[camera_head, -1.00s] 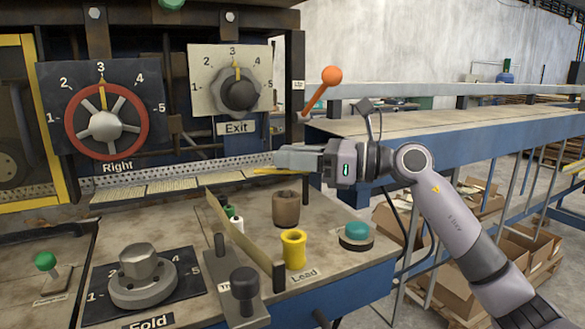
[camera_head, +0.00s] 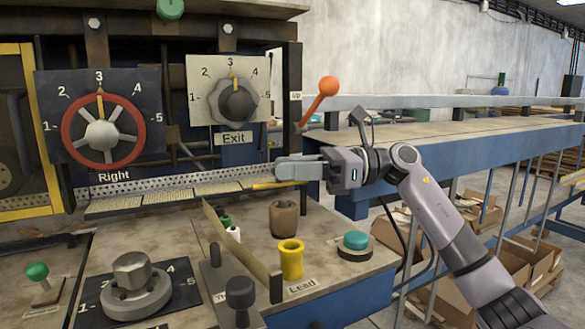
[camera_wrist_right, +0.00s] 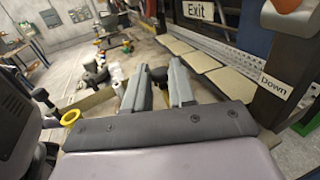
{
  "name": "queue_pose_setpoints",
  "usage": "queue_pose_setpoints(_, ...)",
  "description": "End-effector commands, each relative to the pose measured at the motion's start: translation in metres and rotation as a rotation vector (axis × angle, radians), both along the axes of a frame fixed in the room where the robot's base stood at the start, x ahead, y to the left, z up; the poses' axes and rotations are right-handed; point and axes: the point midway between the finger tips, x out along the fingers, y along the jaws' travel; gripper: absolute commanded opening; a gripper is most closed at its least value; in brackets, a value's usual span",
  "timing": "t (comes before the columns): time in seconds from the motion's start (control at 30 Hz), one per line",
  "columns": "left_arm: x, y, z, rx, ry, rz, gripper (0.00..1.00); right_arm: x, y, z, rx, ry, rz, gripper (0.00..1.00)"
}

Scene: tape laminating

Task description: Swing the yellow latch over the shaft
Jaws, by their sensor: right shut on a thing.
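The yellow latch (camera_head: 268,185) is a thin yellow bar at the right end of the perforated strip, in front of the machine and below the Exit dial. My right gripper (camera_head: 278,171) is at this bar, reaching in from the right, with its fingers shut on it; the fingers hide part of it. In the right wrist view the two grey fingers (camera_wrist_right: 157,78) stand a little apart, and the latch between them cannot be made out. I cannot clearly pick out the shaft. My left gripper is not in view.
A yellow cup (camera_head: 291,260), a brown cup (camera_head: 284,218) and a teal button (camera_head: 355,242) stand on the bench below my right gripper. An orange-knobbed lever (camera_head: 327,88) rises just behind it. A thin upright plate (camera_head: 240,245) crosses the bench.

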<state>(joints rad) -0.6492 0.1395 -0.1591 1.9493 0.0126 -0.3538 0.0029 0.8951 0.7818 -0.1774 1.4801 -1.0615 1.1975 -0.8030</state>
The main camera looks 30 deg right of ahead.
Motion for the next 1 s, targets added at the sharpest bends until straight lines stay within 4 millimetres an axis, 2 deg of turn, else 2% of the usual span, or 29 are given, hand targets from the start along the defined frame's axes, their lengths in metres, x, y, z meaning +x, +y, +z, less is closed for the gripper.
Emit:
queue_pose_setpoints(0.13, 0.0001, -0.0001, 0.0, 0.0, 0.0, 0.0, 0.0, 0.0002, -0.0003, -0.0006, -0.001, 0.002, -0.002, 0.0)
queue_pose_setpoints(0.17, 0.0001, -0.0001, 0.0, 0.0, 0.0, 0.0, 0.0, 0.0002, -0.0003, -0.0006, -0.001, 0.002, -0.002, 0.31)
queue_pose_setpoints(0.2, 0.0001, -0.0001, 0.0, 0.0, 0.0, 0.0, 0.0, 0.0002, -0.0003, -0.0007, -0.001, 0.002, -0.002, 0.44)
queue_pose_setpoints(0.23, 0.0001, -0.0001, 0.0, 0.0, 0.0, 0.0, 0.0, 0.0002, -0.0003, -0.0006, -0.001, 0.002, -0.002, 0.47)
queue_pose_setpoints(0.77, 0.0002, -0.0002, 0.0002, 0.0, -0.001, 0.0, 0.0, 0.0001, 0.0001, -0.0004, -0.001, 0.0, -0.008, 0.47)
queue_pose_setpoints(1.0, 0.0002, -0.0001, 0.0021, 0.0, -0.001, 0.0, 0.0, 0.0017, 0.0009, -0.0007, -0.002, 0.0, -0.112, 0.47)
